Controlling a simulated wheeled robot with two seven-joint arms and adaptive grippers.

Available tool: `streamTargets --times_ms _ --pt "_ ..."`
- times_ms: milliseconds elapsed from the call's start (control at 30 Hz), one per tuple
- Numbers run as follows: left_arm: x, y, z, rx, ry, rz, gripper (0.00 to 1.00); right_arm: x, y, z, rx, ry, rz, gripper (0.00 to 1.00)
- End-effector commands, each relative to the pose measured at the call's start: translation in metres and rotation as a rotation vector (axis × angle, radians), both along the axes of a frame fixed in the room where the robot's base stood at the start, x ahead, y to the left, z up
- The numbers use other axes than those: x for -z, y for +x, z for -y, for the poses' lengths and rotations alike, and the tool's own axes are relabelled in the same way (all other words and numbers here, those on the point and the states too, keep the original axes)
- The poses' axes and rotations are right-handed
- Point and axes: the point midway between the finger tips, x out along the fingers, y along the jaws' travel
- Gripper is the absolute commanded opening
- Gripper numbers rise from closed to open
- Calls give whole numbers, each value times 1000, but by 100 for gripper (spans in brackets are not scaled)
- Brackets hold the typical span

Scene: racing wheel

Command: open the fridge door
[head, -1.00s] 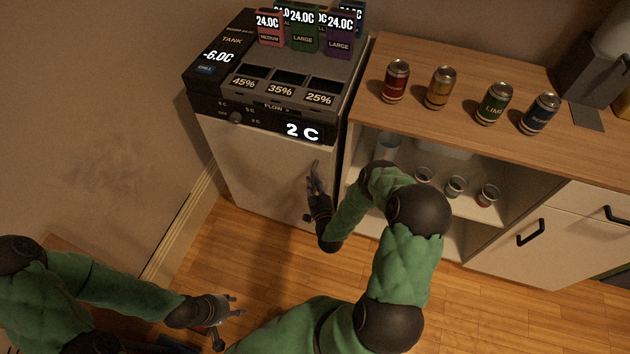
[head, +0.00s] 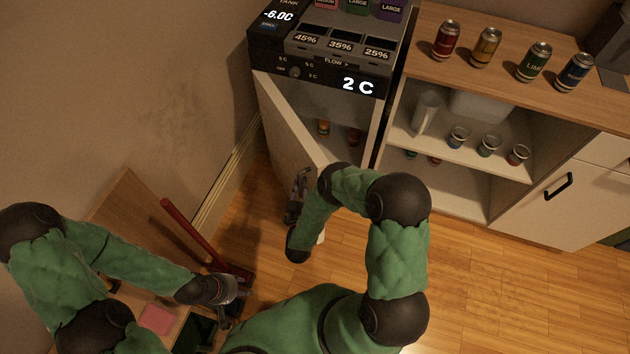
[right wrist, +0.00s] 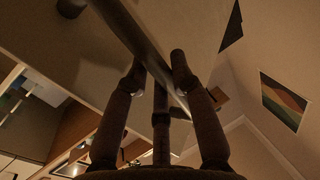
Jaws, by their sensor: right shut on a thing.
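The fridge (head: 330,70) stands against the left wall, with a "2 C" display on its top panel. Its white door (head: 283,125) is swung partly open, hinged at the left, and some items show inside. My right gripper (head: 303,180) is at the door's free edge. In the right wrist view, my right gripper (right wrist: 160,75) has its fingers around a dark bar handle (right wrist: 135,35). My left gripper (head: 235,300) is low at the lower left, away from the fridge; its fingers are too small and dark to read.
A wooden counter (head: 510,75) with several cans stands right of the fridge; its open shelf (head: 460,165) holds cups and a pitcher. A red-handled tool (head: 195,235) stands beside my left gripper. Wooden floor (head: 370,285) is clear in front of the counter.

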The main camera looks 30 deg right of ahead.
Motion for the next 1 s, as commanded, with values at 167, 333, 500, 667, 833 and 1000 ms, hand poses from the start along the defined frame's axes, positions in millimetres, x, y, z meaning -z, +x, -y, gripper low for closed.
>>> streamTargets --times_ms 167,333,500,667,833,1000 --pt "4 0 0 0 0 0 40 1 5 -50 -12 0 0 0" --pt "10 0 0 0 0 0 40 1 13 -94 -12 0 2 0" --pt "18 0 0 0 0 0 40 2 24 -135 -10 0 2 0" --pt "24 0 0 0 0 0 40 2 37 -168 -8 0 1 0" --pt "30 0 0 0 0 0 40 3 49 -195 48 1 0 0" --pt "33 0 0 0 0 0 40 3 58 -211 96 1 -1 0"
